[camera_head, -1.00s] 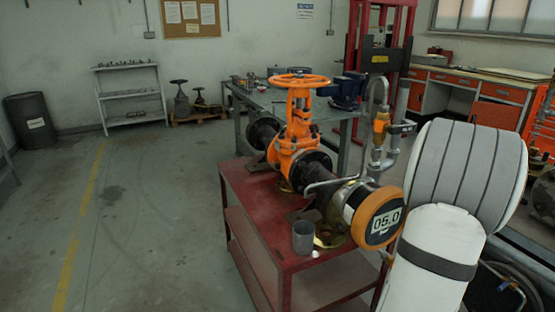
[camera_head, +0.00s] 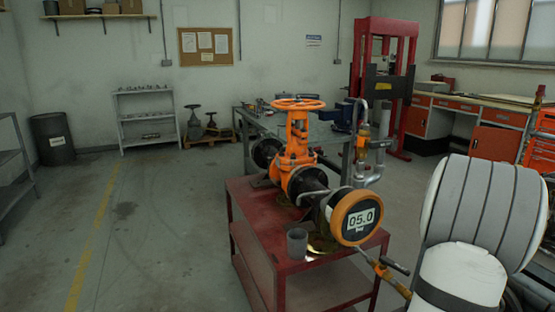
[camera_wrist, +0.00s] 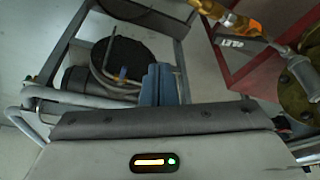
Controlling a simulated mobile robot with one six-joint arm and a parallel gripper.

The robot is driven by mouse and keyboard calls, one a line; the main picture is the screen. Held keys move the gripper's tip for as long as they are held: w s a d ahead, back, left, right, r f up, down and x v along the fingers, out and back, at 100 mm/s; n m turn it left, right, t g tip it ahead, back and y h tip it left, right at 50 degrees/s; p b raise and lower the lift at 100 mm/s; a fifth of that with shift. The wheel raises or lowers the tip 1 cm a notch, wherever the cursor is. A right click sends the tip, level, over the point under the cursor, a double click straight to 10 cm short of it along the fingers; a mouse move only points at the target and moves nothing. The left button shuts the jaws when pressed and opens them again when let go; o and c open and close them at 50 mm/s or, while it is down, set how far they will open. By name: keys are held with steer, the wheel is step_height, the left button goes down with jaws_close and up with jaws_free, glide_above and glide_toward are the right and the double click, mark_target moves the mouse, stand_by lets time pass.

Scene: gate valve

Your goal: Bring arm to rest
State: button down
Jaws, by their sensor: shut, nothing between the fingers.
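My gripper (camera_wrist: 159,86) shows in the wrist view as two blue-grey fingers close together, shut and empty. It touches nothing that I can see. In the head view my white arm is folded at the lower right, and the gripper itself is not visible there. The orange gate valve (camera_head: 294,150) with its handwheel (camera_head: 298,104) stands on the red table (camera_head: 262,200), left of my arm. The round orange-rimmed gauge (camera_head: 356,217) on its pipe end reads 05.0.
A grey cup (camera_head: 297,243) stands on the red table's near corner. An orange fitting with a handle (camera_head: 385,273) is close to my arm; a similar one (camera_wrist: 238,24) shows in the wrist view. A dark round object (camera_wrist: 122,58) lies in a grey frame. The left floor is clear.

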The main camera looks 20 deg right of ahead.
steer(key=w+a+r+n+y+p, duration=0.15)
steer(key=a+r, duration=0.25)
steer(key=a, duration=0.6)
steer(key=w+a+r+n+p, duration=0.2)
steer(key=a+r+n+p, duration=0.15)
steer(key=a, duration=0.55)
steer(key=w+a+r+n+p, duration=0.15)
steer(key=a+r, duration=0.25)
steer(key=a, duration=0.6)
steer(key=s+a+r+n+y+p, duration=0.1)
steer(key=s+a+n+p, duration=0.1)
steer(key=s+a, duration=0.3)
steer(key=s+a+r+n+p, duration=0.2)
steer(key=s+a, duration=0.3)
steer(key=a, duration=0.9)
steer(key=shift+s+a+n+t+y+p, duration=0.2)
steer(key=shift+n+t+y+p, duration=0.25)
steer(key=shift+n, duration=0.3)
steer(key=shift+d, duration=0.15)
